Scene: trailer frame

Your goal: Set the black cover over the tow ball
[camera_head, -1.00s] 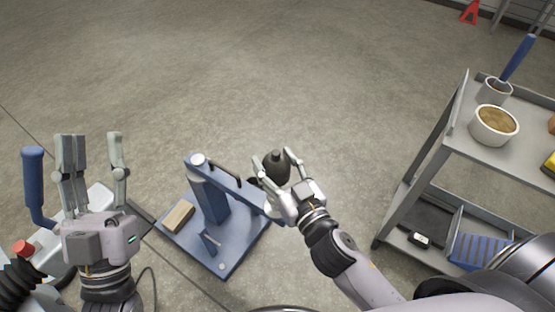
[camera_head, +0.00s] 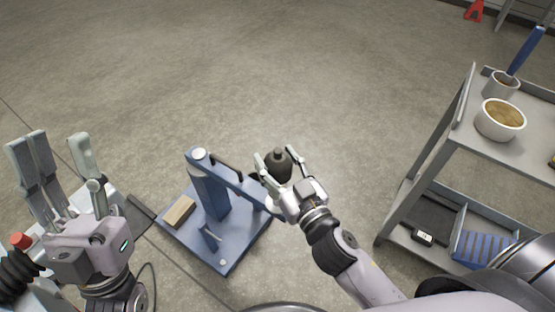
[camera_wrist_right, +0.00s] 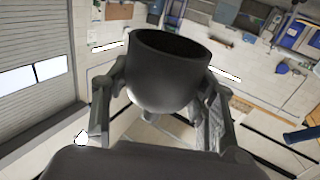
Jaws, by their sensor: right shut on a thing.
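The black cover (camera_head: 280,166) is a dark, rounded cup with a small knob at its top in the head view. My right gripper (camera_head: 276,155) is shut on it, with a finger on each side, beside the end of the blue trailer frame's arm (camera_head: 238,183). In the right wrist view the cover (camera_wrist_right: 165,75) shows its open rim between the fingers. The tow ball cannot be made out; the gripper and cover hide the end of the arm. I cannot tell whether the cover touches it. My left gripper (camera_head: 58,145) is open and empty at the far left.
The blue frame's base plate (camera_head: 235,245) stands on the floor with a wooden block (camera_head: 180,211). A grey cart (camera_head: 445,140) at the right holds a bowl (camera_head: 499,120) and a cup (camera_head: 502,84). A red button (camera_head: 21,241) is at the left.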

